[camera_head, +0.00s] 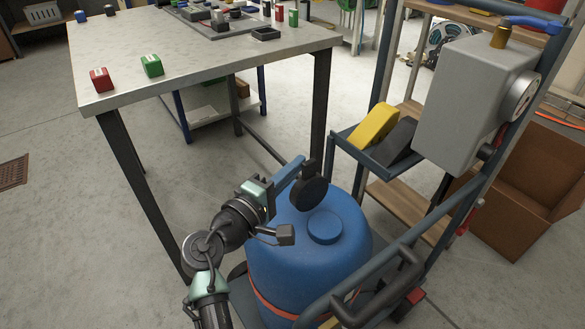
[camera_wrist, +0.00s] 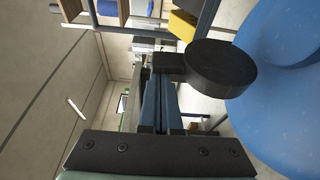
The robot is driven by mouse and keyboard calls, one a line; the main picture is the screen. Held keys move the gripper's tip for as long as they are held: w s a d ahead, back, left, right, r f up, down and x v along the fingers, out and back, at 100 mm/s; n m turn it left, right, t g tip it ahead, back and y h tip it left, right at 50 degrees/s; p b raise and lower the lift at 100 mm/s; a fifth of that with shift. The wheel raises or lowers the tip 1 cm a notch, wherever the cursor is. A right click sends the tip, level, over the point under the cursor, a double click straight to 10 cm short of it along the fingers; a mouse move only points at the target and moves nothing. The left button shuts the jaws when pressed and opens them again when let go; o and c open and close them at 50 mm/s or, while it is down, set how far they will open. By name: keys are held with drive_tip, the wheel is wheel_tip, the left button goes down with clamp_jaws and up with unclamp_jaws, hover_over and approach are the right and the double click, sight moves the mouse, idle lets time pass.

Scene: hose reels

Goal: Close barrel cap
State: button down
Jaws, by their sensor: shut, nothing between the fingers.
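The blue barrel (camera_head: 280,262) stands upright on a cart, with a round raised blue disc (camera_head: 325,228) on its top. A round black cap (camera_head: 309,194) with a short black block on its edge shows above the barrel top, tilted and clear of the blue disc. The black cap also shows in the wrist view (camera_wrist: 222,70), close to the blue barrel (camera_wrist: 285,115). My gripper (camera_head: 298,162) is shut with its blue fingers pointing at the black block. In the wrist view the fingertips (camera_wrist: 164,82) meet or nearly meet the block; contact is unclear.
The cart carries a grey box with a gauge (camera_head: 465,105) and a shelf with a yellow wedge (camera_head: 375,125) to the right. A workbench (camera_head: 200,60) with small coloured blocks stands at the back left. An open cardboard box (camera_head: 520,190) sits at the right.

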drive_tip(key=s+d+f+m+h+b, duration=0.1)
drive_tip(key=s+d+m+b, duration=0.1)
drive_tip(key=b, duration=0.6)
drive_tip(key=s+d+f+m+h+b, duration=0.1)
drive_tip(key=s+d+f+m+b, duration=0.1)
drive_tip(key=s+m+b, duration=0.2)
drive_tip(key=s+d+f+m+h+b, duration=0.2)
drive_tip(key=m+b, duration=0.4)
drive_tip(key=b, duration=0.6)
drive_tip(key=shift+s+d+f+m+t, duration=0.1)
drive_tip(key=shift+s+d+m+t, duration=0.15)
drive_tip(key=shift+s, duration=0.25)
drive_tip(key=shift+s+d+f+m+t, duration=0.1)
drive_tip(key=shift+s+d+t, duration=0.05)
drive_tip(key=shift+s+d, duration=0.25)
drive_tip(key=shift+s+f+m+h+b, duration=0.25)
drive_tip(key=shift+m+h+b, duration=0.15)
drive_tip(key=shift+m+b, duration=0.4)
drive_tip(key=shift+d+f+m+g+h+b, duration=0.15)
drive_tip(key=shift+m+g+h+b, duration=0.35)
drive_tip(key=shift+m, duration=0.55)
drive_tip(key=shift+s, duration=0.1)
